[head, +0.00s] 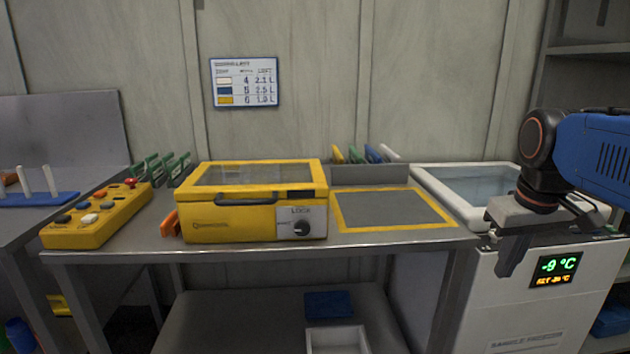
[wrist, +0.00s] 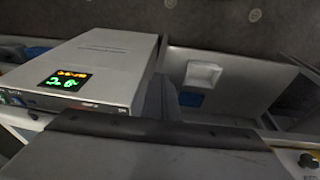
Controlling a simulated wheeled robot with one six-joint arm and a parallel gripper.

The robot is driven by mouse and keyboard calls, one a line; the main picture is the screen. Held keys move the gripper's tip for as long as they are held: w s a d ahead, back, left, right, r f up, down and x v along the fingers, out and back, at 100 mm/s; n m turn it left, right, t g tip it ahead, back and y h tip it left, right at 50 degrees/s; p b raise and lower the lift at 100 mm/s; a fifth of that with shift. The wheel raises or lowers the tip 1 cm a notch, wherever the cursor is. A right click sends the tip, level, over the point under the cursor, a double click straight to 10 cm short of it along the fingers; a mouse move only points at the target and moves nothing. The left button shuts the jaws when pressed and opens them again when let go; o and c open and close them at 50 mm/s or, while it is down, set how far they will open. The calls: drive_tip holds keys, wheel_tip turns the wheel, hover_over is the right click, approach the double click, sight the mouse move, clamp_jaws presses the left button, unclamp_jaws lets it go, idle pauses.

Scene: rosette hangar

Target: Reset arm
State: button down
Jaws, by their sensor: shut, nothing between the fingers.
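My gripper (head: 507,262) hangs at the right of the head view, in front of the white sample freezer (head: 490,310). Its fingers point down and are shut with nothing between them. My blue arm reaches in from the right edge. In the wrist view the freezer front (wrist: 110,50) with its lit display fills the upper left, upside down. The dark gripper body covers the bottom of that view, and the fingertips are hard to make out there.
A yellow lidded box (head: 235,220) with a lock dial stands on the metal bench, its lid shut. A yellow button panel (head: 95,228) is left of it. A yellow-edged grey pad (head: 390,209) lies bare to its right. The freezer's top rim (head: 450,203) stands beside the bench.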

drive_tip(key=s+a+f+t, duration=0.1)
drive_tip(key=s+a+f, duration=0.2)
drive_tip(key=s+f, duration=0.2)
drive_tip(key=s+a+f+t, duration=0.1)
drive_tip(key=s+a+f, duration=0.2)
drive_tip(key=f, duration=0.6)
drive_tip(key=shift+s+a+y, duration=0.2)
drive_tip(key=shift+s+y, duration=0.1)
drive_tip(key=shift+s, duration=0.7)
